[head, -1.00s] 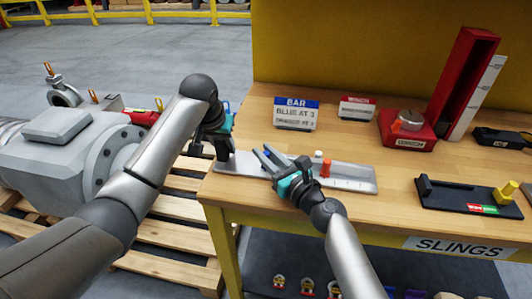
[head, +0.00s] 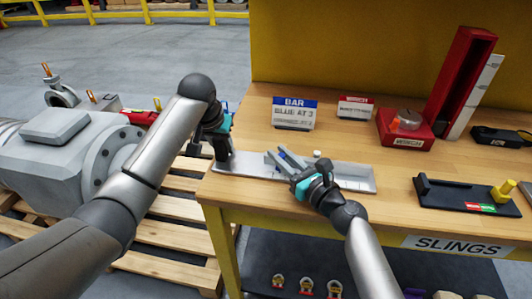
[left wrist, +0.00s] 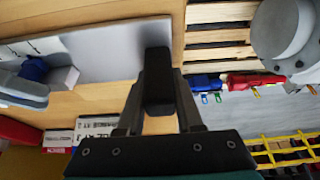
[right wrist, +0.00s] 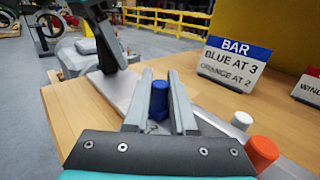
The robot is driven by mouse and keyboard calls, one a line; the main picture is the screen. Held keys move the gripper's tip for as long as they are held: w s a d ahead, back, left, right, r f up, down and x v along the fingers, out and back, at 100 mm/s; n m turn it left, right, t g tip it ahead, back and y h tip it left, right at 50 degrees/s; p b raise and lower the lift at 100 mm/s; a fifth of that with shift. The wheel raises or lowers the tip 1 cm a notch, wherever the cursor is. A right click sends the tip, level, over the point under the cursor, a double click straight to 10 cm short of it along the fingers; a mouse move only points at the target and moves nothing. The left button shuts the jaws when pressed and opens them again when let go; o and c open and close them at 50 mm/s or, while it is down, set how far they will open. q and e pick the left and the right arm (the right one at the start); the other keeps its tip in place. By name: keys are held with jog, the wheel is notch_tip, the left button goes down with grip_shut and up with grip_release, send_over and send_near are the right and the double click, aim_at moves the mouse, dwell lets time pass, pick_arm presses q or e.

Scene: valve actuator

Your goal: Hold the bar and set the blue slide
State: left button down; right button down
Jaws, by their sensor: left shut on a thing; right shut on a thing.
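The grey metal bar (head: 352,178) lies flat along the front of the workbench. My left gripper (head: 224,150) is shut on the bar's left end; the left wrist view shows its dark fingers over that end (left wrist: 157,75). My right gripper (head: 282,160) is over the bar's middle, shut on the blue slide (right wrist: 159,102), which stands between its two grey fingers in the right wrist view. The orange slide (right wrist: 262,150) and a white block (right wrist: 241,120) stand right of the fingers there. In the head view the right gripper hides the orange slide.
A sign (head: 294,113) behind the bar reads BAR, BLUE AT 3, ORANGE AT 2. A second sign (head: 355,107), a red stand (head: 406,128) and a black fixture with a yellow knob (head: 467,195) are further right. A pallet with a grey valve (head: 60,160) is at the left.

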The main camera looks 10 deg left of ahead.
aim_at(301, 157)
jog(key=d, duration=0.4)
jog(key=shift+d, duration=0.35)
jog(key=c, duration=0.7)
grip_release()
jog(key=shift+w, duration=0.1)
jog(key=shift+c, duration=0.2)
jog(key=shift+a, duration=0.1)
